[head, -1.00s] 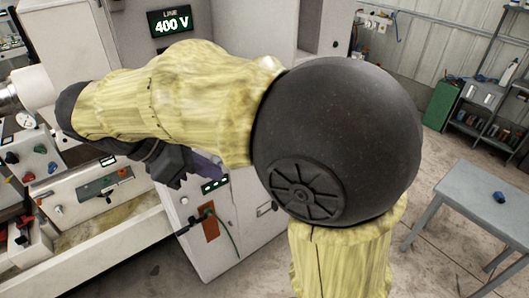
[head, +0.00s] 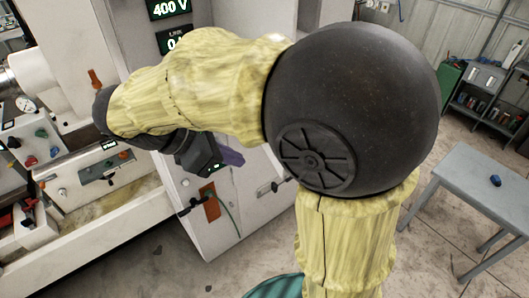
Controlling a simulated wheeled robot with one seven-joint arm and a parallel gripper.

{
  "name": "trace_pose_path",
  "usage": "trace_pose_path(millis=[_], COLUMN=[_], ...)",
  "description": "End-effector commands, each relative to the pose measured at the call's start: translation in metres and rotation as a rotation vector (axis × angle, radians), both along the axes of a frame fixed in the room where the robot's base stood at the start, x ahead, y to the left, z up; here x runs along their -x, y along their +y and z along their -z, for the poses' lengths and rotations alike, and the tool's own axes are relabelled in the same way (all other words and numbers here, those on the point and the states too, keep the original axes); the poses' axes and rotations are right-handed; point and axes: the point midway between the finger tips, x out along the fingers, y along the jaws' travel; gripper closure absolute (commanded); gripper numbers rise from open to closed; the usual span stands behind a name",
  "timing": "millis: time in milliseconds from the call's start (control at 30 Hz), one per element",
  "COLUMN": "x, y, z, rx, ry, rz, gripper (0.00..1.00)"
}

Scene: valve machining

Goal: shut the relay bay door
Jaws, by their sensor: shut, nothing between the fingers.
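The white electrical cabinet (head: 228,225) stands left of centre in the head view, with a lit 400 V display (head: 169,8) at the top. A pale front panel with a dark handle (head: 277,185) shows low on it. I cannot tell for sure whether this is the relay bay door or how far it stands open, because my arm covers much of the front. My gripper (head: 231,157) is partly hidden below my yellow-sleeved forearm. Its purple end is shut and empty, in front of the cabinet; contact cannot be made out.
An orange plate (head: 211,208) and a green cable (head: 229,213) are on the cabinet's lower front. A machine with coloured knobs (head: 45,180) stands at the left. A grey table (head: 475,195) with a small blue object (head: 495,181) stands at the right. Open floor lies between.

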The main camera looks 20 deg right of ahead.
Motion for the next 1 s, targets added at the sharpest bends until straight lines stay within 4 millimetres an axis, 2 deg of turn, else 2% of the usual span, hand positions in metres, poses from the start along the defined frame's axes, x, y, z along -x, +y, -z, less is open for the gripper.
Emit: trace_pose_path(millis=[233,333,500,1000], x=[0.0,-0.001,-0.003,-0.004], y=[-0.032,-0.049,-0.066,-0.069], z=[0.029,0.024,0.027,0.028], rx=[0.001,0.0,0.0,-0.001], ry=[0.005,0.002,0.001,0.0], rz=[0.002,0.004,0.001,-0.004], gripper=[1.0,1.0,1.0,1.0])
